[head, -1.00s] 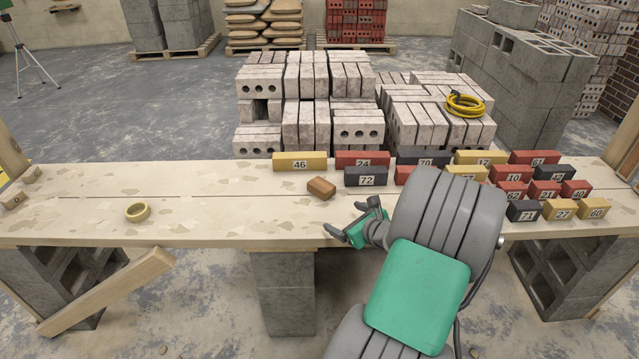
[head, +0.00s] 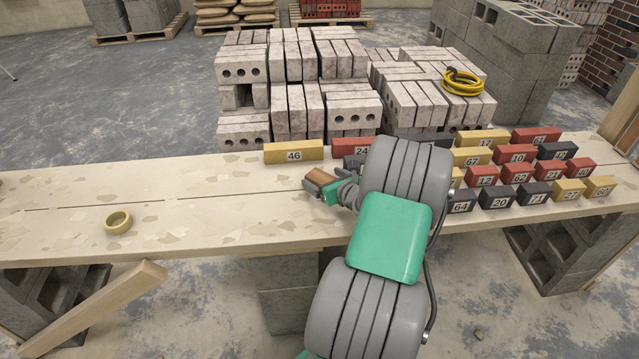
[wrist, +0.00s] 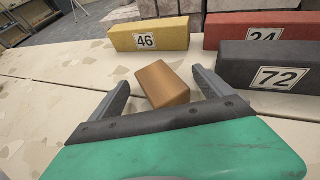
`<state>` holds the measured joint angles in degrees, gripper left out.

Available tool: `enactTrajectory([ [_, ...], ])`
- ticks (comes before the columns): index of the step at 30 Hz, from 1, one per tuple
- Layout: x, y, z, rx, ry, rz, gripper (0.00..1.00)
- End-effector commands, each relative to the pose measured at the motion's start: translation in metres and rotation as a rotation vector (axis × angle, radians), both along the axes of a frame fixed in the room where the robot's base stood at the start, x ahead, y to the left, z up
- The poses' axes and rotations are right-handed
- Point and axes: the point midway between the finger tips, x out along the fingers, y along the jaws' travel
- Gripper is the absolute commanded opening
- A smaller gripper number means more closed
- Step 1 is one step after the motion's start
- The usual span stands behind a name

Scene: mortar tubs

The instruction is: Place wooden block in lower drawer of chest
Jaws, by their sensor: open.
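The wooden block (head: 320,176) is a small plain brown block on the plank table (head: 200,205). In the wrist view the block (wrist: 163,84) lies between the two fingers of my gripper (wrist: 158,88), with gaps at its sides. My gripper (head: 322,188) is open around the near part of the block, low over the table. In the head view the fingers and arm partly hide the block. No chest or drawer shows in either view.
Numbered yellow 46 (head: 293,151), red 24 (head: 350,147) and dark 72 (wrist: 271,67) blocks stand close behind. Several more numbered blocks (head: 515,172) fill the right side. A yellow tape roll (head: 118,222) lies left. Table between is clear.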

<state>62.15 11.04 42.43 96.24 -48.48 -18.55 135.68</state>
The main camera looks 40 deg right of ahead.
Motion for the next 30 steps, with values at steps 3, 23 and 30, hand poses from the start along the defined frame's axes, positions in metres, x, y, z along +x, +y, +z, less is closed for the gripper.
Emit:
enactTrajectory([
  [3, 0.0058, -0.001, -0.0019, -0.002, 0.0, 0.001, 0.91],
  [23, 0.006, 0.0004, -0.0017, 0.0, 0.001, 0.004, 0.49],
  [30, 0.0059, 0.0004, -0.002, 0.0, 0.001, 0.004, 0.29],
])
